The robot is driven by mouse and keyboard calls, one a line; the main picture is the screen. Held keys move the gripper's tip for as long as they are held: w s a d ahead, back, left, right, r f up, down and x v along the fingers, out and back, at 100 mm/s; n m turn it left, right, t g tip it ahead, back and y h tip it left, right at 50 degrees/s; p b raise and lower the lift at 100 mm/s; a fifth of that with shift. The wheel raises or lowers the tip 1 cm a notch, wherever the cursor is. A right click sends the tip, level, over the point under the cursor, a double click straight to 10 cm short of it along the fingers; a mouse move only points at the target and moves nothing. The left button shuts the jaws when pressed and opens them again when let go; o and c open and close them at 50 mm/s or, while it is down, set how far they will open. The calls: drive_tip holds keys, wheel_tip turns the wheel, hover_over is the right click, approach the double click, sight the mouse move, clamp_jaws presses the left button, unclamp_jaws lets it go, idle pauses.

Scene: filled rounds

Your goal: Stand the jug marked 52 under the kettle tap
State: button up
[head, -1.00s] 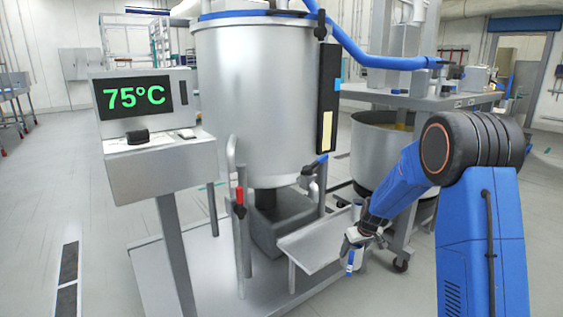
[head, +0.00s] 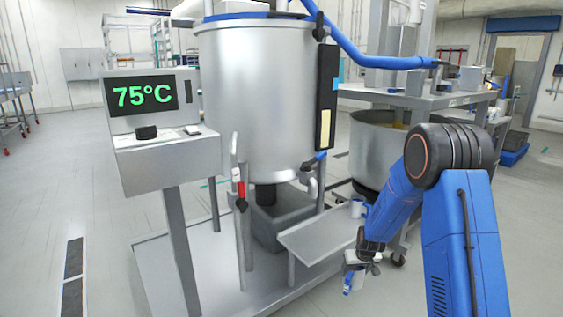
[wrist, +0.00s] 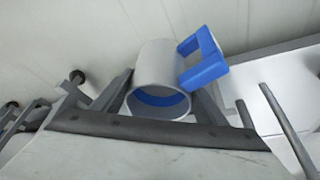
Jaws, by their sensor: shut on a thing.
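My gripper (head: 358,268) is low at the right of the kettle (head: 255,95), in front of and to the right of the steel shelf. It is shut on a white jug with a blue handle (wrist: 158,68); part of this jug also shows in the head view (head: 357,281). In the wrist view the jug sits between the two fingers, its round opening towards the camera. No number is readable on it. The kettle tap (head: 313,172), with a blue lever, is above the steel shelf (head: 330,232), left of my gripper.
A control box reading 75°C (head: 143,97) stands left of the kettle. A grey bin (head: 280,215) is under the kettle's outlet. Open floor lies at left.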

sight(352, 281)
drive_tip(key=shift+m, duration=0.4)
drive_tip(key=shift+s+a+f, duration=0.2)
drive_tip(key=shift+f, duration=0.45)
drive_tip(key=shift+s+a+f, duration=0.15)
drive_tip(key=shift+s+f, duration=0.05)
drive_tip(key=shift+f, duration=0.45)
drive_tip(key=shift+s+a+f, duration=0.2)
drive_tip(key=shift+f, duration=0.45)
drive_tip(key=shift+f, duration=0.1)
drive_tip(key=shift+s+a+f, duration=0.1)
drive_tip(key=shift+s, duration=0.05)
drive_tip(key=s+f, duration=0.6)
drive_tip(key=f, duration=0.2)
drive_tip(key=shift+s, duration=0.2)
drive_tip(key=shift+w, duration=0.1)
